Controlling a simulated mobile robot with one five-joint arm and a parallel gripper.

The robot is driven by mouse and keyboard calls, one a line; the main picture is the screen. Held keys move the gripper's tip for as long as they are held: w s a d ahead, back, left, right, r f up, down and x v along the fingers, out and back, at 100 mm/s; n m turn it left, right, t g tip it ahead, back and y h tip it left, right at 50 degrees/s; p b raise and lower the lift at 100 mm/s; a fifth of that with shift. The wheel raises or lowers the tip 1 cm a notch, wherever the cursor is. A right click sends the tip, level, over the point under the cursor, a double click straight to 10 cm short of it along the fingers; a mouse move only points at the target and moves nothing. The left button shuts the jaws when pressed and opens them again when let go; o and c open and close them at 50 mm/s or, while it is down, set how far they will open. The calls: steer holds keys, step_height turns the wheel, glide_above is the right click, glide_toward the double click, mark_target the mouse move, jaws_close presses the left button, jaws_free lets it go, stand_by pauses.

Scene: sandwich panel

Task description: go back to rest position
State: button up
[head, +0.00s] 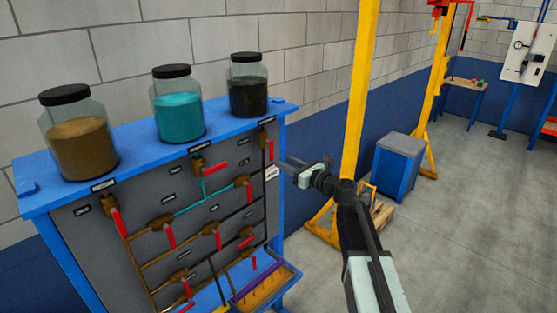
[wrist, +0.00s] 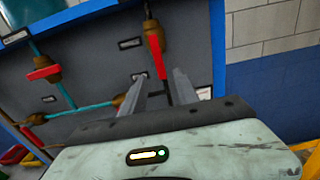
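My gripper (head: 285,165) is at the right edge of the sandwich panel (head: 90,235), near its top right valve (head: 268,139). In the wrist view my gripper (wrist: 159,76) has its two fingers apart, with a clear gap between them. The red handle (wrist: 155,55) of that valve shows beyond the gap, pointing down. I see nothing held between the fingers. Whether a finger touches the handle cannot be told.
Jars of brown (head: 82,148), teal (head: 179,115) and black (head: 249,96) material stand on the panel's blue top. A yellow post (head: 358,90) and a blue cabinet (head: 399,165) are to the right. Grey floor (head: 470,220) is open at the right.

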steer(key=s+d+f+n+g+h+b, duration=0.2)
steer(key=s+f+n+b, duration=0.25)
steer(key=f, duration=0.45)
steer(key=s+d+f+n+g+h+b, duration=0.25)
steer(key=s+f+b, duration=0.2)
steer(key=f, duration=0.45)
steer(key=s+d+f+n+g+h+b, duration=0.1)
steer(key=s+f+n+g+b, duration=0.25)
steer(key=f, duration=0.55)
steer(key=s+d+f+n+g+h, duration=0.1)
steer(key=s+d+f+n+h, duration=0.3)
steer(key=s+d+n, duration=0.3)
steer(key=s+d+f+n+g+h, duration=0.2)
steer(key=s+d+f+n+h, duration=0.2)
steer(key=s+d+n, duration=0.4)
steer(key=shift+s+d+f+g, duration=0.3)
steer(key=shift+s+d+f, duration=0.3)
steer(key=shift+s+f, duration=0.2)
steer(key=shift+n, duration=0.25)
